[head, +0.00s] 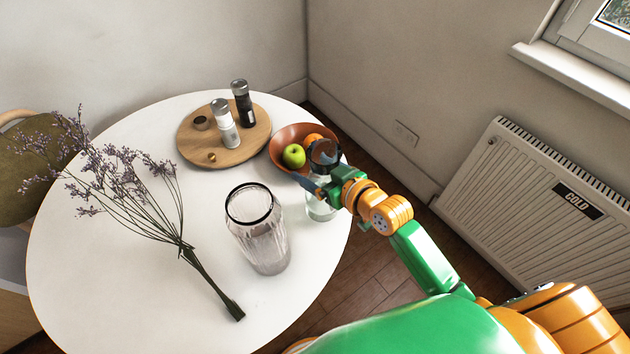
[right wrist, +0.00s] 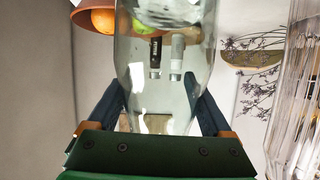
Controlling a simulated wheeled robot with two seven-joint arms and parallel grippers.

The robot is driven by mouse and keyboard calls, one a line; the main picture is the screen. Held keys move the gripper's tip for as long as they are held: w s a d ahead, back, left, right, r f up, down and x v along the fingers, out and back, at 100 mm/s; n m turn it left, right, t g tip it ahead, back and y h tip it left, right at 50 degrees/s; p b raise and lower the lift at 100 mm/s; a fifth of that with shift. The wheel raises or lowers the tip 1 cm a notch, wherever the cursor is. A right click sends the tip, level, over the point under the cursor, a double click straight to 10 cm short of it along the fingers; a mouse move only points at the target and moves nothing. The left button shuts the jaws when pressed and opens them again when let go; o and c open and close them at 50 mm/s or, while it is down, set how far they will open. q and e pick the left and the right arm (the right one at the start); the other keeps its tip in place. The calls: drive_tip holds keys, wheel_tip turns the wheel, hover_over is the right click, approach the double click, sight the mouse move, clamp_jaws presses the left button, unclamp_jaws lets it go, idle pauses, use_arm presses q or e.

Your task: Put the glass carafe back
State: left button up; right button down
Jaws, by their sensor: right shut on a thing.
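The clear glass carafe (head: 320,207) is upright near the right edge of the round white table (head: 120,285), with its dark top in front of the fruit bowl. My right gripper (head: 322,188) is shut on the carafe's body. In the right wrist view the carafe (right wrist: 165,75) stands between the two dark fingers of the right gripper (right wrist: 165,105). I cannot tell whether its base touches the table. My left gripper is out of view.
A ribbed glass vase (head: 262,235) with a black rim stands left of the carafe. A terracotta bowl (head: 280,142) of fruit is behind it. A round wooden board (head: 195,150) carries two grinders. Dried flowers (head: 195,265) lie at left. The front of the table is clear.

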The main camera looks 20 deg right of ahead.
wheel_tip(320, 180, down, 2)
drive_tip(key=shift+w+f, duration=0.15)
drive_tip(key=shift+f, duration=0.05)
unclamp_jaws()
drive_tip(key=shift+f, duration=0.1)
drive_tip(key=shift+r, duration=0.2)
drive_tip(key=v, duration=1.2)
drive_tip(key=shift+f, duration=0.1)
